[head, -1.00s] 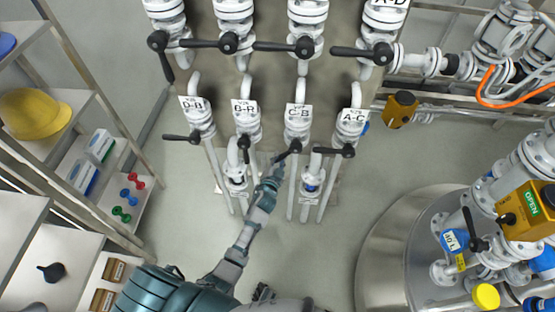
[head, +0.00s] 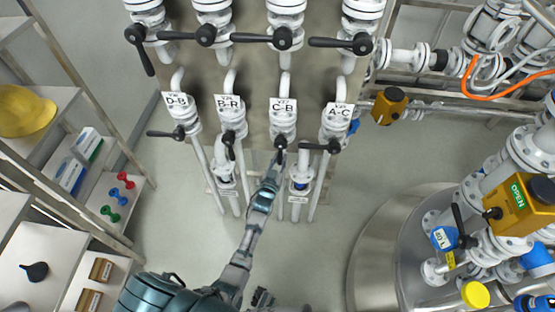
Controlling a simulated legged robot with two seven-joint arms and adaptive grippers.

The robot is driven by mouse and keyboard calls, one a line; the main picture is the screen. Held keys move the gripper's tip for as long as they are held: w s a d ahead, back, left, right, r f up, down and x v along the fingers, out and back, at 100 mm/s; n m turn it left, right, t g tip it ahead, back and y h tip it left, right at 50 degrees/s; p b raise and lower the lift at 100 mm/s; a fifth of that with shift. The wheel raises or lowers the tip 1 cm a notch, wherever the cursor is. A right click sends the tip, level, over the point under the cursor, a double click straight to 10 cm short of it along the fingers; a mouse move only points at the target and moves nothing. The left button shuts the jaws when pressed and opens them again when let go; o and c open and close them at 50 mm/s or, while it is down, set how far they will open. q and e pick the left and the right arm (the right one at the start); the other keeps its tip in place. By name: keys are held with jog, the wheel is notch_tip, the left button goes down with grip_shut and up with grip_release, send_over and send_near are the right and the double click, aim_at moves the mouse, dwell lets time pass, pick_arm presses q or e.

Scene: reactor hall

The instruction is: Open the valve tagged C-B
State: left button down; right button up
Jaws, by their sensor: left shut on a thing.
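The tag C-B (head: 283,107) is on a white valve in the lower row, third from the left. Its black lever (head: 281,145) points down in the picture, towards me, roughly in line with the pipe below. My left gripper (head: 277,164) is shut on the lever's free end, which the fingers partly hide. A small dark part of mine shows at the bottom edge, possibly the right gripper (head: 262,298); its fingers cannot be made out.
Beside it are valves B-R (head: 229,105), with its lever down, and A-C (head: 336,112), with its lever left. D-B (head: 178,102) also has its lever left. Shelves (head: 90,210) stand left and a round steel tank (head: 370,250) right. Floor between is free.

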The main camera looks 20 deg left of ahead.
pick_arm(q)
jog(key=shift+s+d+f, duration=0.1)
jog(key=shift+d+f, duration=0.2)
jog(key=shift+f, duration=0.1)
jog(key=shift+a, duration=0.1)
jog(key=c, duration=1.1)
grip_release()
jog(key=shift+o, duration=0.5)
jog(key=shift+r, duration=0.2)
jog(key=shift+r, duration=0.1)
jog(key=s+d, duration=0.1)
jog(key=s, duration=1)
jog(key=shift+s, duration=0.3)
jog(key=shift+f, duration=0.2)
